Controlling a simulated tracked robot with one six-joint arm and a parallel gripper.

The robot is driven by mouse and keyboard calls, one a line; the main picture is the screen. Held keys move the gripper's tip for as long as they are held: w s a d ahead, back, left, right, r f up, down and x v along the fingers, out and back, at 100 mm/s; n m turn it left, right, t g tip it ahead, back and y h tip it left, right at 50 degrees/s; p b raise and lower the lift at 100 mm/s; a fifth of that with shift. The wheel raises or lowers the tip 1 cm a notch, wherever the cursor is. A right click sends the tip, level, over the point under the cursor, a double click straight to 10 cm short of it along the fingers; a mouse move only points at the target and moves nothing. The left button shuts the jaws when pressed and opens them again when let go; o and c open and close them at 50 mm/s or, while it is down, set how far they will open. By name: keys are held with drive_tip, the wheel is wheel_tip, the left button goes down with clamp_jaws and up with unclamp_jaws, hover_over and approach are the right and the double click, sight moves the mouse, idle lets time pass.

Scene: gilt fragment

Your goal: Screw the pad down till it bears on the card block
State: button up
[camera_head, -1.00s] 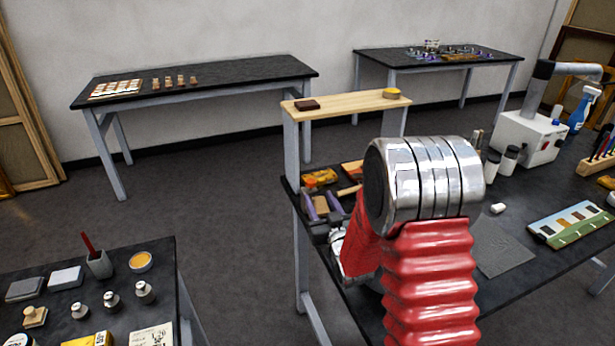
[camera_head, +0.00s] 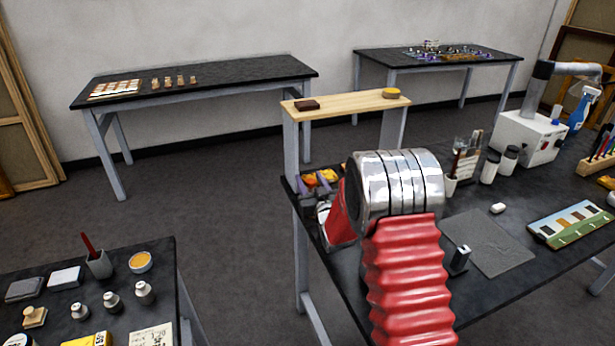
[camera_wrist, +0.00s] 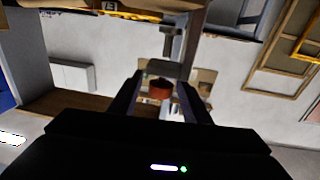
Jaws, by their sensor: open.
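My gripper (camera_wrist: 160,84) is open in the wrist view, its two dark fingers apart. A small red-brown round piece (camera_wrist: 160,90) shows between the fingers, below a grey block (camera_wrist: 167,69) and a grey upright (camera_wrist: 172,42); I cannot tell its distance or whether it is the pad. No finger clearly touches it. In the head view my gripper (camera_head: 312,184) shows only in part, low at the left of the bench, behind my red and silver arm. I cannot make out the card block for certain in either view.
A wooden shelf (camera_head: 350,101) with a brown block and yellow disc stands behind my gripper. Orange and yellow items (camera_head: 322,178) lie beside it. Jars and a colour card are further right.

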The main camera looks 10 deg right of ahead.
sight(314, 181)
drive_tip(key=shift+w+a, duration=0.2)
drive_tip(key=shift+w, duration=1.2)
drive_tip(key=shift+c, duration=0.4)
drive_tip(key=c, duration=1)
drive_tip(key=shift+o, duration=0.2)
drive_tip(key=shift+d, duration=0.1)
drive_tip(key=shift+d+m+h, duration=0.15)
drive_tip(key=shift+m+h, duration=0.45)
drive_tip(key=shift+h, duration=0.3)
